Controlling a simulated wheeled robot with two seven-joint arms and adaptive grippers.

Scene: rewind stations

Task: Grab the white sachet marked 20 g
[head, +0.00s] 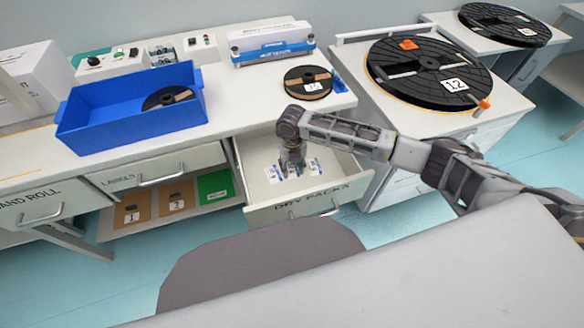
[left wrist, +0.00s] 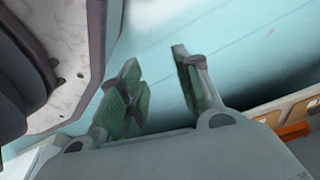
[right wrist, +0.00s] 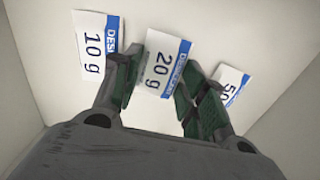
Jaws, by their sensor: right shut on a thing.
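The white sachet marked 20 g (right wrist: 166,58) has a blue stripe and stands out between the fingers of my right gripper (right wrist: 160,92) in the right wrist view. The gripper is shut on it. A 10 g sachet (right wrist: 92,45) lies to its left and a 50 g sachet (right wrist: 232,80) to its right, both apart from it. In the head view my right gripper (head: 291,163) reaches down into the open drawer marked DRY PACKS (head: 306,206), with sachets around it. My left gripper (left wrist: 160,95) is open and empty in the left wrist view, above the floor.
A blue bin (head: 130,115) and a small reel marked 15 (head: 308,82) stand on the counter above the drawer. A large black reel marked 12 (head: 430,72) lies on the station to the right. The drawer walls surround my right gripper.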

